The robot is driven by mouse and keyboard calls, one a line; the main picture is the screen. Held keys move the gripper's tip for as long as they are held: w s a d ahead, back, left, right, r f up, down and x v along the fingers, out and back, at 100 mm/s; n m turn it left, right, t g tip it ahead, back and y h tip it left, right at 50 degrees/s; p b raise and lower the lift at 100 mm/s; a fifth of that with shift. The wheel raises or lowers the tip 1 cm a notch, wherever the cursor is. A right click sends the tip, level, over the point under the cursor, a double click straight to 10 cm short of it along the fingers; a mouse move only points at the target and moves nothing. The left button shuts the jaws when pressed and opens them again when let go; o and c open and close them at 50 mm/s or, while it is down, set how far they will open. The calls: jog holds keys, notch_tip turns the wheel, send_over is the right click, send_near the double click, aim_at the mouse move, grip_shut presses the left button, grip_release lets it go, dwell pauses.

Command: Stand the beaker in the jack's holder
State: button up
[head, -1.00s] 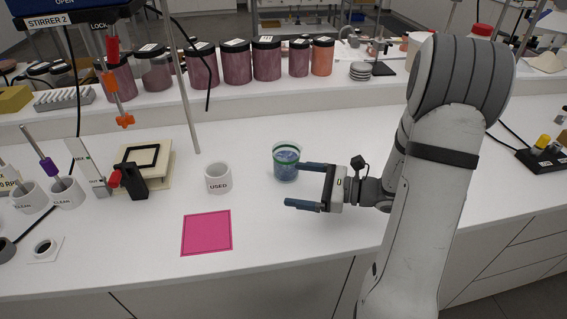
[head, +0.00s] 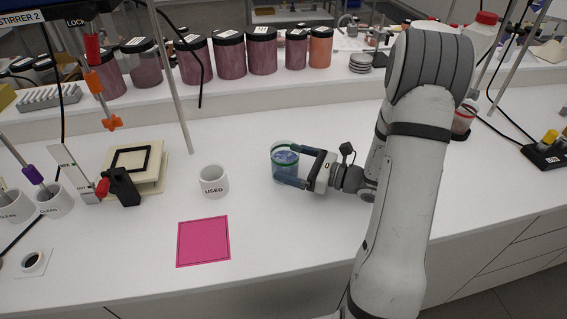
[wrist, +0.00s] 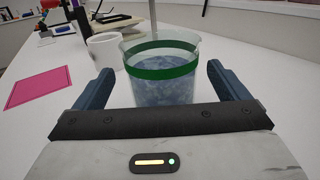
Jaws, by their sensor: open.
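The beaker (head: 284,158) is clear glass with a green band and blue contents. It stands upright on the white bench. My gripper (head: 283,165) is open, with its fingers on either side of the beaker. In the wrist view the beaker (wrist: 161,75) stands between the blue fingers of my gripper (wrist: 160,80), with a gap visible on each side. The jack (head: 150,178) is a cream platform with a black square frame, the holder (head: 131,160), on top. The holder looks empty. A black block with a red knob is at the jack's front.
A white cup marked USED (head: 214,182) stands between beaker and jack. A pink mat (head: 203,241) lies in front. Lidded jars (head: 229,55) line the back shelf. Stirrer gear hangs at left.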

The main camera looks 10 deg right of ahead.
jog(key=x, duration=0.3)
jog(key=shift+w+a+f, duration=0.1)
jog(key=shift+w+a, duration=0.1)
jog(key=shift+w, duration=0.05)
jog(key=c, duration=1.4)
